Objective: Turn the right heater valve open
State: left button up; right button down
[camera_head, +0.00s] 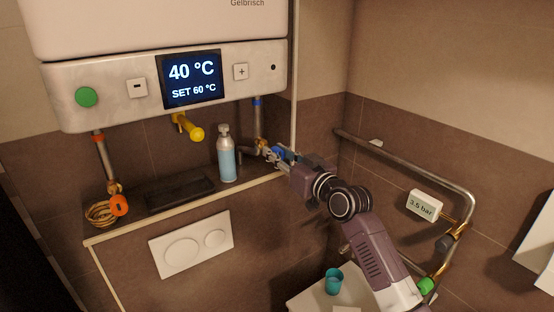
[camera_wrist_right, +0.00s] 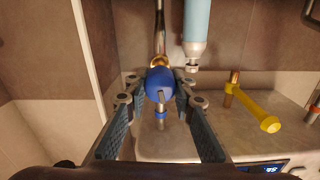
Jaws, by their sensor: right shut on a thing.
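The right heater valve has a blue handle (camera_wrist_right: 159,80) on a brass fitting; it also shows in the head view (camera_head: 278,152), partly covered by my gripper. It sits at the foot of the right pipe (camera_head: 258,122) with a blue band, under the heater (camera_head: 225,83). My right gripper (camera_head: 275,157) reaches it from the right, and its fingers (camera_wrist_right: 156,86) stand on both sides of the blue handle, shut on it. The exact angle of the handle is hard to tell. My left gripper is in neither view.
A light-blue bottle (camera_head: 226,158) stands close left of the valve on the ledge (camera_head: 135,222). A yellow valve (camera_head: 190,128) hangs under the heater; an orange valve (camera_head: 119,205) is far left. A grey rail (camera_head: 415,167) runs along the right wall. A teal cup (camera_head: 333,281) stands lower down.

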jog(key=n+b, duration=0.1)
jog(key=n, duration=0.1)
jog(key=n+b, duration=0.1)
jog(key=b, duration=0.1)
jog(key=shift+f+n, duration=0.2)
jog(key=shift+n, duration=0.2)
jog(key=shift+n+b, duration=0.5)
jog(key=shift+n, duration=1.3)
jog(key=n, duration=0.3)
jog(key=shift+r+n, duration=0.1)
jog(key=shift+n, duration=0.2)
jog(key=shift+s+a+n+p, duration=0.15)
jog(key=shift+n+p, duration=0.4)
jog(key=shift+n, duration=1.75)
jog(key=c, duration=1.6)
grip_release()
